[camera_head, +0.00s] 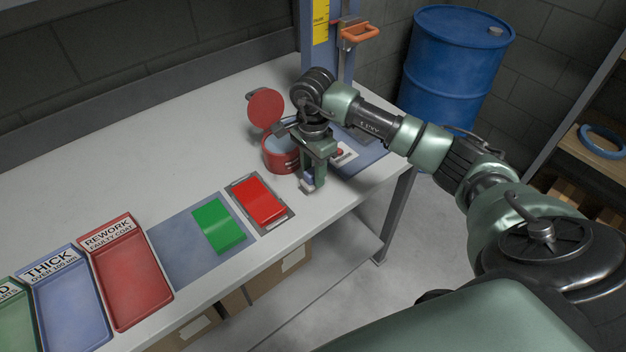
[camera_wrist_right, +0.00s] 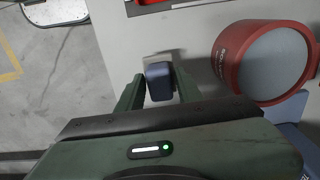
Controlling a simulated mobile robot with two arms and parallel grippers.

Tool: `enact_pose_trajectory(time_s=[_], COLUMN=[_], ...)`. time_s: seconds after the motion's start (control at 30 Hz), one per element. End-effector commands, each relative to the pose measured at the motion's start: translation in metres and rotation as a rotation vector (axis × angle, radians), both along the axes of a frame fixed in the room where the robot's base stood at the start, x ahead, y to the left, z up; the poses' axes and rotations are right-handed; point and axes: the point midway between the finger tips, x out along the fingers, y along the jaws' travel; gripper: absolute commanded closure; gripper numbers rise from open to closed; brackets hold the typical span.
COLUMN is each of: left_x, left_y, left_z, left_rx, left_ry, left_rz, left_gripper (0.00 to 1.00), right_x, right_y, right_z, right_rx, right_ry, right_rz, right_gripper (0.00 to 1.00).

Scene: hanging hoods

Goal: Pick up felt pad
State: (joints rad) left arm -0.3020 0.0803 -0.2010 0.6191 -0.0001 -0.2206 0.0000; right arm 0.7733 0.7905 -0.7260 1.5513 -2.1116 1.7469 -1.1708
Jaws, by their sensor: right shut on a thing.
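The felt pad (camera_head: 309,181) is a small dark blue block with a pale grey piece at its end, near the front edge of the workbench. It also shows in the right wrist view (camera_wrist_right: 159,84), between the two green fingers. My right gripper (camera_head: 312,180) points down and is shut on the felt pad, in front of the round red pot. The fingers hide part of the pad, and I cannot tell whether it touches the bench top. My left gripper is not in view.
The open red pot (camera_head: 280,156) stands close beside the right gripper, its lid (camera_head: 265,109) raised. A red panel (camera_head: 260,201) and a green panel (camera_head: 218,227) lie to the left. Trays, including the red REWORK tray (camera_head: 131,276), line the bench's left end. A blue drum (camera_head: 455,65) stands behind.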

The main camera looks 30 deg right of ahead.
Motion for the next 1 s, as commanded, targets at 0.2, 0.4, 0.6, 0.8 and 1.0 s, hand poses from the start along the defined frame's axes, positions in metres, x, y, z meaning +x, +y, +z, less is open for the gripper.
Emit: enact_pose_trajectory(time_s=[0.2,0.4,0.6,0.8,1.0], left_x=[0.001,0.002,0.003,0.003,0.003], left_y=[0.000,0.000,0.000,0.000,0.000], left_z=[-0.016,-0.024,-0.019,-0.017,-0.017], left_rx=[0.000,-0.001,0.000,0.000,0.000], left_ry=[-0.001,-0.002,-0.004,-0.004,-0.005], left_rz=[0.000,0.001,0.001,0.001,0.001], left_gripper=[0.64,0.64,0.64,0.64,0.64], right_x=[0.002,0.001,0.001,0.000,0.000], right_y=[-0.001,0.000,0.000,0.000,0.000], right_z=[0.060,0.118,0.156,0.167,0.168], right_rx=[-0.001,-0.001,-0.002,-0.001,0.000], right_ry=[-0.010,-0.008,-0.003,-0.001,0.000], right_rz=[0.000,0.000,-0.001,0.000,0.000], right_gripper=[1.00,1.00,1.00,1.00,1.00])
